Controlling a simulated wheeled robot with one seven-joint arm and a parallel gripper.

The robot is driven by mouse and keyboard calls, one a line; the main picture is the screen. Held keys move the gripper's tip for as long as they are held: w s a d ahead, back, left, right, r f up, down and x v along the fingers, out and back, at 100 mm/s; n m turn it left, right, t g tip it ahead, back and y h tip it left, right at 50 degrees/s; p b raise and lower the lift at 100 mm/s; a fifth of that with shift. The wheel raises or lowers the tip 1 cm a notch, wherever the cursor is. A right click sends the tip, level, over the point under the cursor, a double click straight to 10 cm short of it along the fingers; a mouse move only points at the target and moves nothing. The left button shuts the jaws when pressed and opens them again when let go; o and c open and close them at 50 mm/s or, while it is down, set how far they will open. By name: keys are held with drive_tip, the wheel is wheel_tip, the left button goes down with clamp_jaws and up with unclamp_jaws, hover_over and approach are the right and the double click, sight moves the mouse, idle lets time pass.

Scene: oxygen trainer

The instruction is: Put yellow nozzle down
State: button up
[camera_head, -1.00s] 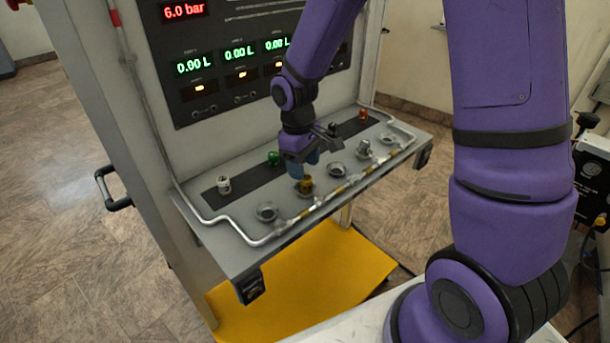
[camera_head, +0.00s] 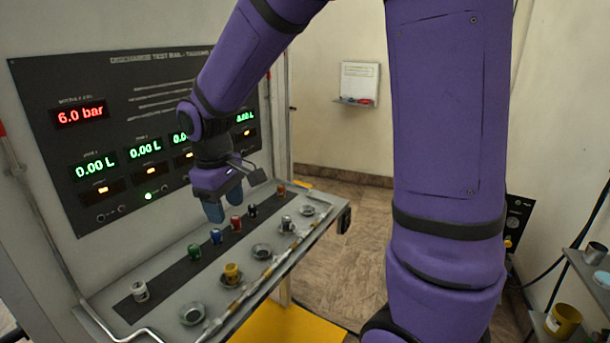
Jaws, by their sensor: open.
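The yellow nozzle (camera_head: 232,273) stands upright in a round metal cup on the front row of the grey shelf. My gripper (camera_head: 226,208), with blue fingertips, is open above the back row, apart from the yellow nozzle and higher up. It holds nothing that I can see. On the dark strip behind stand a white nozzle (camera_head: 139,291), a green nozzle (camera_head: 194,251), a blue nozzle (camera_head: 215,236), a red nozzle (camera_head: 236,223), a black nozzle (camera_head: 252,210) and an orange-red nozzle (camera_head: 281,189). A grey nozzle (camera_head: 286,223) stands in another front cup.
Empty cups (camera_head: 191,314) sit along the front row. A metal rail (camera_head: 236,296) runs along the shelf's front edge. The display panel (camera_head: 130,130) rises behind and reads 6.0 bar. A yellow mat (camera_head: 285,325) lies below. A yellow cup (camera_head: 562,320) stands far right.

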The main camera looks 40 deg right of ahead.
drive_tip(key=s+d+r+m+t, duration=0.2)
drive_tip(key=s+r, duration=0.4)
drive_tip(key=s, duration=0.4)
drive_tip(key=s+d+r+m+t, duration=0.3)
drive_tip(key=s+r, duration=0.3)
drive_tip(key=s, duration=0.4)
drive_tip(key=shift+d+r+m+t+y, duration=0.2)
drive_tip(key=shift+d+m+t+y, duration=0.15)
drive_tip(key=shift+d, duration=0.2)
drive_tip(key=shift+w, duration=0.1)
idle(1.8)
